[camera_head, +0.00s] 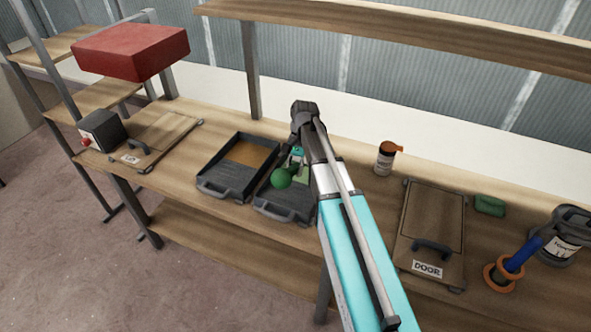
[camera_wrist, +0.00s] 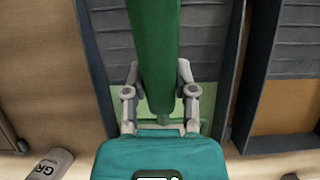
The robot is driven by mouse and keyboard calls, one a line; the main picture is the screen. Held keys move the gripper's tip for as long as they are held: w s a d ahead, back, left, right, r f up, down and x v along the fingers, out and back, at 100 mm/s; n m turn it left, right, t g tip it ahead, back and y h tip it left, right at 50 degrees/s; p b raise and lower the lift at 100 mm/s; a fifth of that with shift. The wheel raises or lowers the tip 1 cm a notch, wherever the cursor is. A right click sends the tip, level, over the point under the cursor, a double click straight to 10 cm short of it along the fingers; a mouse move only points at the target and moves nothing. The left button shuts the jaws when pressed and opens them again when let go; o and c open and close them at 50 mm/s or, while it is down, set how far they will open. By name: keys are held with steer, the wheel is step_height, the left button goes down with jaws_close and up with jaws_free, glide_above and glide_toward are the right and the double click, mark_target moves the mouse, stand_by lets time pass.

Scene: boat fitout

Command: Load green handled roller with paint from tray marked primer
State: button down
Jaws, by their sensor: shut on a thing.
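My gripper (camera_wrist: 160,95) is shut on the green handle (camera_wrist: 154,45) of the roller, seen close up in the wrist view. In the head view the handle's round green end (camera_head: 281,179) shows beside my arm, over a dark tray (camera_head: 283,213). This tray holds light green paint and has a ribbed slope, also visible in the wrist view (camera_wrist: 110,45). The roller's head is hidden, so I cannot tell whether it touches the paint. A second dark tray (camera_head: 225,190) beside it on the left holds orange-brown paint. I cannot read a primer mark on either tray.
A bottle with an orange cap (camera_head: 385,158) stands right of my arm. Farther right are a panel marked DOOR (camera_head: 432,232), a green block (camera_head: 490,205) and a blue-handled tool (camera_head: 522,255). Another panel (camera_head: 155,140) and a grey box (camera_head: 102,130) are at left.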

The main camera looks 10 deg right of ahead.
mark_target(292, 168)
steer(key=shift+f+b, duration=0.6)
steer(key=shift+f, duration=0.35)
steer(key=shift+f+b, duration=0.6)
steer(key=shift+b, duration=0.05)
stand_by(1.2)
steer(key=shift+r, duration=0.1)
steer(key=shift+r+p, duration=4.45)
steer(key=shift+p, duration=0.1)
